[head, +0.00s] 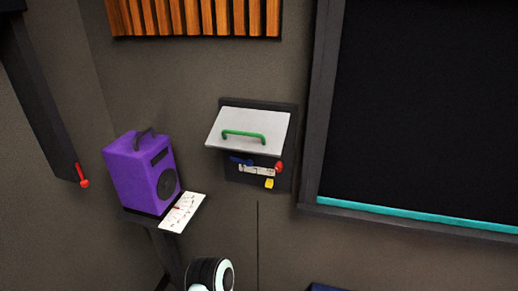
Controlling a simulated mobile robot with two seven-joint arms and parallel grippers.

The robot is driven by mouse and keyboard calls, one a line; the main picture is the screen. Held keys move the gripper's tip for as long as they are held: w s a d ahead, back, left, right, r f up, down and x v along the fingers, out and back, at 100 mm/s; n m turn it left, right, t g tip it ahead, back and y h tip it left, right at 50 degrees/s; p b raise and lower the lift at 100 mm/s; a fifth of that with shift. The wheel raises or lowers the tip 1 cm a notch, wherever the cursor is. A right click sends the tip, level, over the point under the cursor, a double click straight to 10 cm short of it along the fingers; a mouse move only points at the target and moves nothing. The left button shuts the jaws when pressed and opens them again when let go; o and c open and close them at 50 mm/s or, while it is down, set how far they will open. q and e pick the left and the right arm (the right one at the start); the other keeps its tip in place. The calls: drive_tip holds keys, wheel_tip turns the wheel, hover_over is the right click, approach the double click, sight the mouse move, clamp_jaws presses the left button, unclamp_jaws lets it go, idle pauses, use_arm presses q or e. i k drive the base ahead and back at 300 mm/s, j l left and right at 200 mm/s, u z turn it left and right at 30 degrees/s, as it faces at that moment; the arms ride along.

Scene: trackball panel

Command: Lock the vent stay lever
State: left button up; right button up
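A wall box (260,180) has a white flap (270,120) with a green handle (243,136). The flap slants out from the wall. Under it are a blue part (240,161), a pale bar (257,170), a red knob (279,167) and a yellow tab (269,183). A red lever with a round end (84,182) hangs at the lower end of a dark slanted frame on the left. I cannot tell which of these is the vent stay lever or whether it is locked. Neither gripper is in view.
A purple speaker (140,178) stands left of the box, with a white card (182,212) beside it on a dark stand. A large black panel with a teal strip (400,219) fills the right. Wooden slats (195,17) hang above. The wall below the box is clear.

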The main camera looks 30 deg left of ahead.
sight(248, 163)
drive_tip(key=u, duration=1.3)
drive_tip(key=i+j+u, duration=0.15)
drive_tip(key=i+j, duration=0.2)
drive_tip(key=j, duration=0.15)
drive_tip(key=i+j+u, duration=0.2)
drive_tip(key=i+j, duration=0.2)
